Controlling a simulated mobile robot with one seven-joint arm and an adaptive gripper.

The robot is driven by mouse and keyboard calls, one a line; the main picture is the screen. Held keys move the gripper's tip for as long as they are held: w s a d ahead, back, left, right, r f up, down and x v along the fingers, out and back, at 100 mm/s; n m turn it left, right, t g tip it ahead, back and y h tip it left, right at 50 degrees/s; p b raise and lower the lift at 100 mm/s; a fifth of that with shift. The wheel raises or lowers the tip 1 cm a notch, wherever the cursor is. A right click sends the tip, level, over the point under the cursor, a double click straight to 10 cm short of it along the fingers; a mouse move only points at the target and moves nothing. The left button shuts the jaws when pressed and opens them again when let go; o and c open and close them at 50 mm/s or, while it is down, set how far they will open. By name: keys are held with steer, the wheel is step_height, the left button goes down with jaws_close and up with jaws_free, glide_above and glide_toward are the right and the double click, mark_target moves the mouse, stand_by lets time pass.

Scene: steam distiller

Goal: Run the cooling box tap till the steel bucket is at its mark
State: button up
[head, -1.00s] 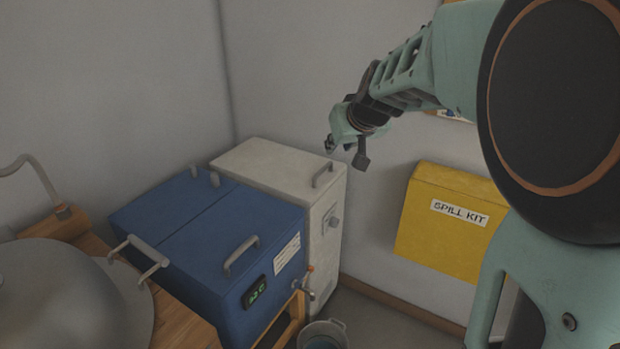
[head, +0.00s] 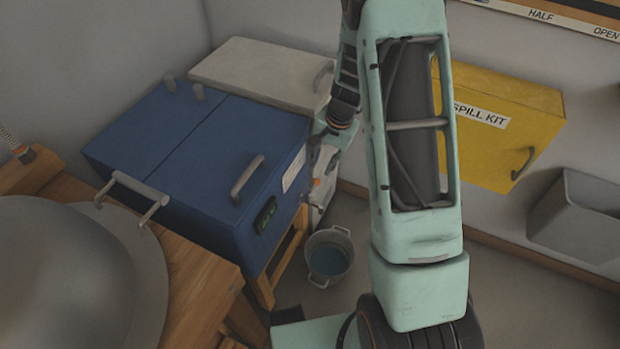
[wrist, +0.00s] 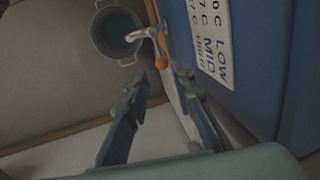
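The blue cooling box (head: 150,140) stands on a wooden stand at the left of the head view. I cannot make out a mark or a stream. My gripper (wrist: 161,75) is open and empty, its fingertips just short of the orange tip. In the head view my arm partly hides it.
A pale cabinet (head: 265,70) stands behind the cooling box. A yellow spill kit box (head: 500,95) and a grey bin (head: 580,220) are on the right wall. A large metal dome (head: 60,280) and a wooden bench fill the lower left. A label (wrist: 210,45) is on the cooling box.

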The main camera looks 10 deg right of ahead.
mark_target(315, 184)
steer(key=f+b, duration=0.1)
steer(key=f, duration=0.2)
steer(key=a+f, duration=0.1)
steer(key=f, duration=0.2)
steer(key=w+f+b, duration=0.1)
steer(key=f, duration=0.2)
steer(key=shift+a+f+b, duration=0.2)
steer(key=shift+f+b, duration=0.1)
jaws_close()
